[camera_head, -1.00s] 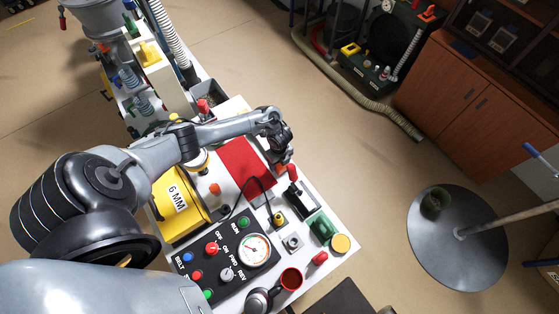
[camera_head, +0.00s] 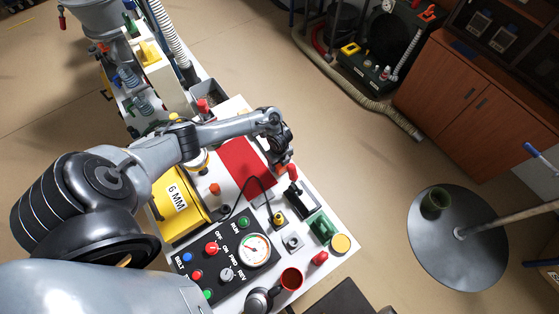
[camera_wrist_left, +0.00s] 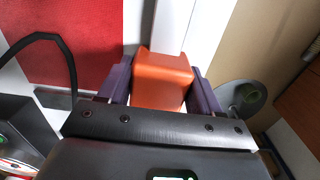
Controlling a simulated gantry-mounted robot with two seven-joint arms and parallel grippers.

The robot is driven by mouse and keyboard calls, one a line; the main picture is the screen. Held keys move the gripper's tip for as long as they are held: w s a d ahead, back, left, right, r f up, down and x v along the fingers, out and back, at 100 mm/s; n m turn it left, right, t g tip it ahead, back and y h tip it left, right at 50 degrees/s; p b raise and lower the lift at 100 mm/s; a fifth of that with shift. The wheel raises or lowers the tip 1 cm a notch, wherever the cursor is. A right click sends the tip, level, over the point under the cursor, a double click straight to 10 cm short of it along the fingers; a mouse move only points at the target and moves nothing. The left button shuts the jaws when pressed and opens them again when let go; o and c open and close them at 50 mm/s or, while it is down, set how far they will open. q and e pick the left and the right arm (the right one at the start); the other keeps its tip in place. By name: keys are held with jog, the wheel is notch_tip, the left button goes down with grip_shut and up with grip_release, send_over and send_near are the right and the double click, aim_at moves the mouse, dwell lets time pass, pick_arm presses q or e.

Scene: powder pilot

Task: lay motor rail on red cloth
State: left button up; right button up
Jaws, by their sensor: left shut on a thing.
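My left gripper (camera_head: 285,170) is over the white bench, just right of the red cloth (camera_head: 243,165). In the left wrist view its two purple fingers are shut on an orange block (camera_wrist_left: 161,80), apparently part of the motor rail. A pale bar extends beyond the block, but I cannot tell whether it belongs to it. The block also shows in the head view (camera_head: 291,174). The red cloth (camera_wrist_left: 75,40) lies flat at the upper left of the wrist view, apart from the block. My right gripper is not in view.
A black cable (camera_head: 263,182) loops across the cloth's near side. A black holder (camera_head: 300,205), a green block (camera_head: 322,227) and a gauge panel (camera_head: 255,249) stand nearer on the bench. A yellow 6 MM box (camera_head: 180,203) is left of the cloth. Much of the cloth is bare.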

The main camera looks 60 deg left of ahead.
pick_arm(q)
jog(key=o, duration=1.6)
